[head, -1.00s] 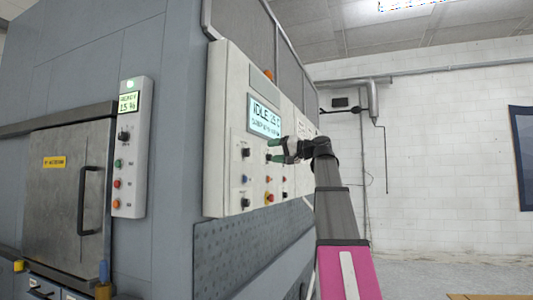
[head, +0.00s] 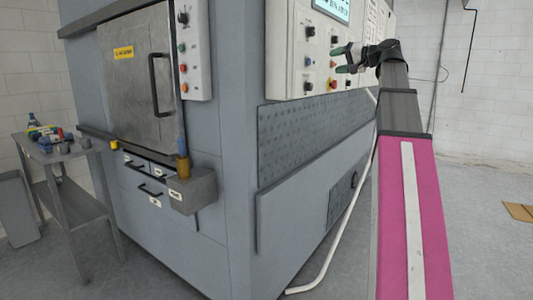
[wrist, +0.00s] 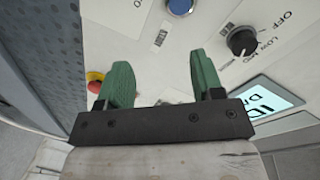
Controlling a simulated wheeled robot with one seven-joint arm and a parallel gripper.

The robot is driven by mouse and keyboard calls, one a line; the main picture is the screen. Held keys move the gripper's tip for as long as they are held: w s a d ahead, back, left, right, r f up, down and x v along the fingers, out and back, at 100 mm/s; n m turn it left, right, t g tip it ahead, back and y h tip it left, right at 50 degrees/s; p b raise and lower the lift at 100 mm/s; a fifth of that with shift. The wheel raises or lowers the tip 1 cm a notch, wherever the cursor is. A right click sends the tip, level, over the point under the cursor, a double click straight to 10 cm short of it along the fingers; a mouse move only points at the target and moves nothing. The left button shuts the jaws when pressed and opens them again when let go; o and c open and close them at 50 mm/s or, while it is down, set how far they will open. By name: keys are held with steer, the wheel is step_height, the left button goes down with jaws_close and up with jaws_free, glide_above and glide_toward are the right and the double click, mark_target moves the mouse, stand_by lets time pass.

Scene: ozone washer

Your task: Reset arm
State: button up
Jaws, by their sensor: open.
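My gripper (head: 341,59) is open and empty, its green fingers spread, in front of the white control panel (head: 285,58) on the big grey machine. In the wrist view the fingers of my gripper (wrist: 160,82) stand apart with the panel behind them. That view shows a blue button (wrist: 179,6), a black knob (wrist: 242,41), a red button (wrist: 95,82) partly behind a finger, and part of a lit display (wrist: 266,97). My arm reaches up along the right side of the head view. I cannot tell whether a finger touches the panel.
The machine has a closed metal door (head: 138,75) with a black handle, drawers and a grey box (head: 193,190) below. A side table (head: 65,160) with several small items stands at left. A white pipe (head: 340,235) runs down to the floor. Floor at right is mostly clear.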

steer(key=w+a+f+m+g+h, duration=0.1)
steer(key=a+f+g+h, duration=0.15)
steer(key=f, duration=1.85)
steer(key=w+a+f+m+g+h, duration=0.1)
steer(key=a+f+g+h, duration=0.15)
steer(key=f, duration=1.85)
steer(key=s+a+f+n+g+h, duration=0.1)
steer(key=s+f+g+h, duration=0.1)
steer(key=s+f, duration=0.5)
steer(key=s+a+f+n+g+h, duration=0.1)
steer(key=s+f+h, duration=0.2)
steer(key=s+f, duration=0.4)
steer(key=s+a+f+n+g+h, duration=0.1)
steer(key=s+f, duration=0.6)
steer(key=f, duration=1.3)
steer(key=shift+a+f+g+h, duration=0.15)
steer(key=shift+f+g+h, duration=0.15)
steer(key=shift+g+h, duration=0.5)
